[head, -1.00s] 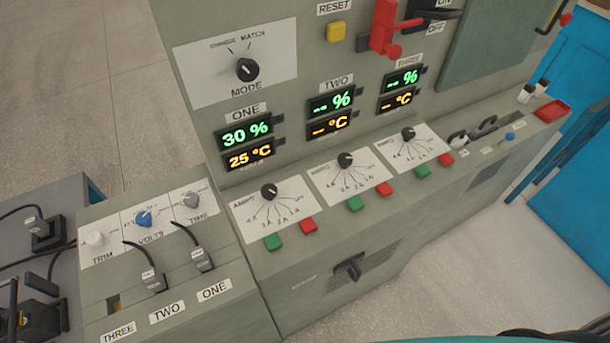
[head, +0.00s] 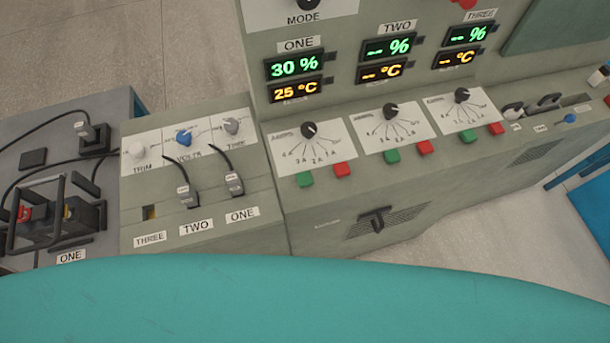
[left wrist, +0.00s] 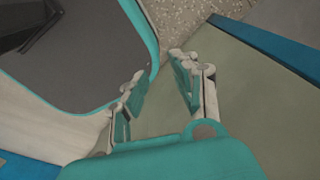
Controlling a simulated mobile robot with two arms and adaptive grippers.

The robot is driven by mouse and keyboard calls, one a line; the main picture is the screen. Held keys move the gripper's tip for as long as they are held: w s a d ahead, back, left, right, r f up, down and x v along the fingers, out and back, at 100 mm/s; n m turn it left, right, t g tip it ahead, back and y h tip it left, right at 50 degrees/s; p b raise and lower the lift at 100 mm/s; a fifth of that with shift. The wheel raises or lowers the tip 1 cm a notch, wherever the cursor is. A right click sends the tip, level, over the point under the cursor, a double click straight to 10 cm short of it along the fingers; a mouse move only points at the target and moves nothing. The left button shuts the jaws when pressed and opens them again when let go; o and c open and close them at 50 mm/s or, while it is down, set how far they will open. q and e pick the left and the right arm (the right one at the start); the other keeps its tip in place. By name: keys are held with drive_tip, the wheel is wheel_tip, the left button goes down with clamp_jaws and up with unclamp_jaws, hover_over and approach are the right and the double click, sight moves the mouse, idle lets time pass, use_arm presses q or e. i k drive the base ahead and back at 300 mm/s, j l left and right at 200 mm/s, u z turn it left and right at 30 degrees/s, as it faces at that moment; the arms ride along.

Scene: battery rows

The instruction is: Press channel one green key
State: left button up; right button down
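The channel one green key (head: 305,180) is on the sloped front panel of the grey-green cabinet, below the leftmost amp dial (head: 309,130). A red key (head: 342,170) sits just to its right. Above them the ONE display (head: 296,67) reads 30 % and 25 °C. My left gripper (left wrist: 160,88) shows only in the left wrist view, with its two fingers spread apart and nothing between them. The green key does not show in that view. My right gripper is in neither view.
Channels two and three have their own green keys (head: 392,156) and red keys. Left of them is a lower panel with trim, volts and time knobs (head: 184,138) and two plugged connectors. A battery (head: 58,216) with a handle frame stands at far left.

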sight(304, 179)
drive_tip(key=k+l, duration=0.1)
drive_tip(key=l, duration=0.3)
drive_tip(key=k+l+u, duration=0.1)
drive_tip(key=l, duration=0.35)
drive_tip(key=k+l, duration=0.15)
drive_tip(key=l, duration=0.25)
drive_tip(key=k+l, duration=0.1)
drive_tip(key=l, duration=0.3)
drive_tip(key=k+l+u, duration=0.1)
drive_tip(key=l, duration=0.3)
